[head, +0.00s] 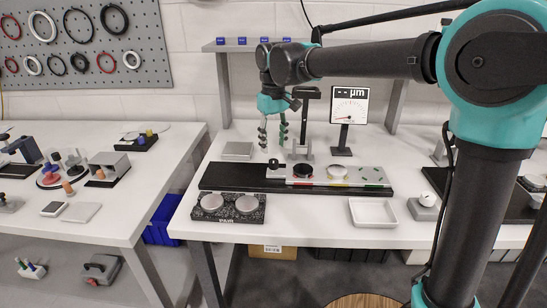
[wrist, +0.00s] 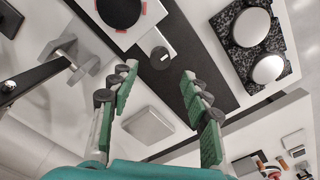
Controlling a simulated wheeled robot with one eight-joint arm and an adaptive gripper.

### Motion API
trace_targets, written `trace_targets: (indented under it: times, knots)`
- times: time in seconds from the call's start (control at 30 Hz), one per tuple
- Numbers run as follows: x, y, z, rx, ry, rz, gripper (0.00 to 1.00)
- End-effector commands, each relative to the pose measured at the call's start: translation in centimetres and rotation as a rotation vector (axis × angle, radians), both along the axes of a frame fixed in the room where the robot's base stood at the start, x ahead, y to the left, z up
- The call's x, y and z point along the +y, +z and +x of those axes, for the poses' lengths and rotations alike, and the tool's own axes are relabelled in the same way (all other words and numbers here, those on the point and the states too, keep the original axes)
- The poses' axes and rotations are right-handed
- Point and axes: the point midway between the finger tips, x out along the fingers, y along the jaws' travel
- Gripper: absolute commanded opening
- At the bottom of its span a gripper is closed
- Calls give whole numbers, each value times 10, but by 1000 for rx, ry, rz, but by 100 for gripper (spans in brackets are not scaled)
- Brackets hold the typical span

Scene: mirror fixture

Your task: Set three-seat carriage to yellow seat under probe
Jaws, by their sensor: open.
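The silver three-seat carriage (head: 320,179) lies on a long black rail (head: 232,178). Its left seat has red marks and a black disc (head: 303,171); this seat also shows at the top of the wrist view (wrist: 121,10). The middle yellow seat (head: 338,172) looks pale, and the green seat (head: 374,175) is at the right end. A small black knob stands on the carriage's left end (wrist: 160,57). The probe stand (head: 304,110) rises behind the red seat; its tip is unclear. My gripper (wrist: 160,82) is open and empty, above and behind the knob, apart from it.
A dial display marked µm (head: 348,106) stands behind the carriage. A dark speckled block (head: 230,216) with two round mirrors is in front of the rail, and a white tray (head: 373,213) is to its right. A grey square plate (head: 237,151) lies behind the rail.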

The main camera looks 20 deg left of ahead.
Motion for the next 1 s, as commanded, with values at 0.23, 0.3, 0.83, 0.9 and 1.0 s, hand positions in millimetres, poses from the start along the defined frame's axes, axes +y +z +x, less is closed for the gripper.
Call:
trace_targets:
  times: [0.23, 0.3, 0.83, 0.9, 1.0]
  knots:
    - [0, -40, 0, 0, 0, 0, 48]
    - [0, -47, 0, 0, 0, 0, 48]
    - [0, -57, 0, 0, 0, 0, 36]
    - [0, -57, 0, 0, 0, 0, 28]
    - [0, -57, 0, 0, 0, 0, 15]
